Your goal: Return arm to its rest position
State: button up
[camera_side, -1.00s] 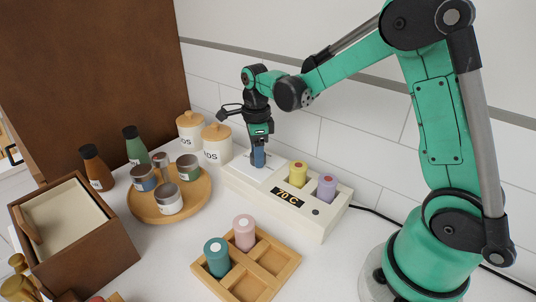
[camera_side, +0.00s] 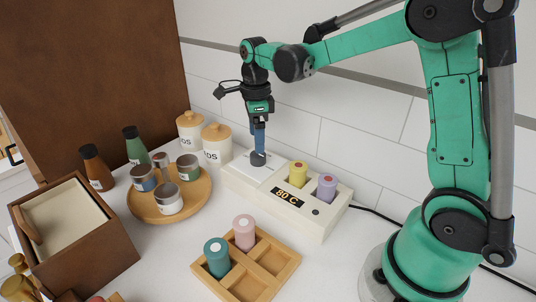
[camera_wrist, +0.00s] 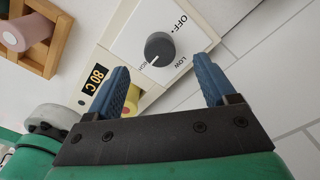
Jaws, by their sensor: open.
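My gripper (camera_side: 260,140) is open and empty, pointing down just above the dark grey knob (camera_side: 258,158) on the white heater unit (camera_side: 318,225). In the wrist view, the blue fingers (camera_wrist: 163,74) are spread apart, with the knob (camera_wrist: 159,48) beyond their tips. The knob's white mark points toward the lower left, near a partly hidden label; OFF and LOW are printed on its right. The unit's display (camera_side: 288,197) reads 80 C. A yellow jar (camera_side: 298,174) and a purple jar (camera_side: 327,187) sit in the unit.
A wooden rack (camera_side: 248,285) holds a teal jar (camera_side: 217,257) and a pink jar (camera_side: 244,232). A round tray (camera_side: 145,208) holds several small jars. Two lidded canisters (camera_side: 216,144) stand left of the gripper, near the tiled wall (camera_side: 345,115). A wooden box (camera_side: 100,250) stands at left.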

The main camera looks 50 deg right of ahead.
jog(key=shift+r, duration=0.5)
jog(key=shift+s+a+r+n, duration=0.1)
jog(key=shift+n, duration=0.2)
jog(key=s+a+r+n+t, duration=0.1)
jog(key=s+a+n+t, duration=0.2)
jog(key=n, duration=0.9)
jog(key=s+a+r+n+t, duration=0.1)
jog(key=s+a+n+t, duration=0.2)
jog(key=n, duration=1)
jog(key=s+t, duration=0.1)
jog(key=s, duration=0.2)
jog(key=shift+s, duration=0.35)
